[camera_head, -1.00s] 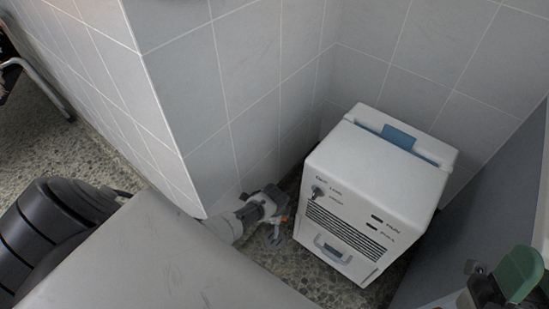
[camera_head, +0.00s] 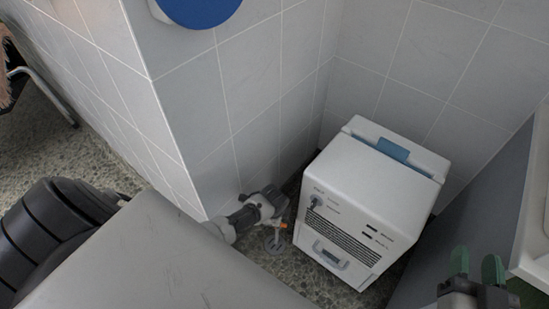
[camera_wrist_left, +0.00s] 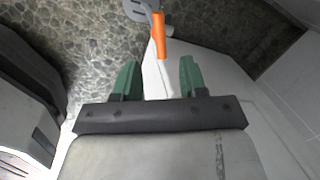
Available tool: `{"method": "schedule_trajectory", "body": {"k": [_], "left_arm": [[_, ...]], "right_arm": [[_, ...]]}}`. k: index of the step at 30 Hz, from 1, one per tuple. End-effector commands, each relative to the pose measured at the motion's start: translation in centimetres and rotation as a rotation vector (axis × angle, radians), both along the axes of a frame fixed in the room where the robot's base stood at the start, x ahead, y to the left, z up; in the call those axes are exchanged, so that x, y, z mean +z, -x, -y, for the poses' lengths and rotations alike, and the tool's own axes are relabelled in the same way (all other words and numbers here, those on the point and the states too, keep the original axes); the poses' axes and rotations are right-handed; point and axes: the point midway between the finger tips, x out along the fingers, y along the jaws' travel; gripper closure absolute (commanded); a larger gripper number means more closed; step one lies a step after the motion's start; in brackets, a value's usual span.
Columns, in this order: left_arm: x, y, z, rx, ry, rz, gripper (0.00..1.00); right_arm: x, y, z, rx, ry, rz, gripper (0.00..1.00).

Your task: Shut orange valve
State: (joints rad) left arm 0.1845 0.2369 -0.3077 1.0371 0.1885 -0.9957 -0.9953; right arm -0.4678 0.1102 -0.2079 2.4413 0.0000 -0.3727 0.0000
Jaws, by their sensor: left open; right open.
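The valve's orange part (camera_head: 283,225) is small in the head view, low beside the white cabinet, by a grey fitting (camera_head: 258,208) near the wall corner. In the left wrist view an orange lever (camera_wrist_left: 158,37) with a grey slotted piece (camera_wrist_left: 140,7) shows beyond my left fingertips. My left gripper (camera_wrist_left: 158,75) is open, with its green fingers apart and the lever outside them. My right gripper (camera_head: 476,262) is open and empty at the lower right, far from the valve.
The white cabinet (camera_head: 375,185) with a blue handle stands in the tiled corner, close right of the fitting. Tiled walls (camera_head: 270,60) enclose it. A blue round object (camera_head: 198,8) is at the top. Pebbled floor (camera_head: 100,155) is open at left.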

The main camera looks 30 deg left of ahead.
Motion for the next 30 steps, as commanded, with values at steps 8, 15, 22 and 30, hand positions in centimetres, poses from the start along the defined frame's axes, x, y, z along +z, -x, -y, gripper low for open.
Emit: {"method": "schedule_trajectory", "body": {"k": [8, 15, 22, 30], "left_arm": [[2.1, 0.4, 0.1, -0.001, -0.001, 0.001, 0.58], [3.0, 0.6, 0.2, -0.001, -0.001, -0.001, 0.58], [3.1, 0.6, 0.2, 0.0, -0.001, -0.001, 0.58], [3.1, 0.6, 0.3, 0.002, 0.001, 0.001, 0.58]], "right_arm": [[-3.4, 1.0, 1.0, -0.019, 0.071, -0.282, 0.58], [-5.2, 2.1, 1.5, -0.027, 0.106, -0.427, 0.58], [-5.7, 2.3, 1.7, -0.03, 0.113, -0.459, 0.58], [-5.6, 2.3, 1.7, -0.03, 0.113, -0.456, 0.58]]}}
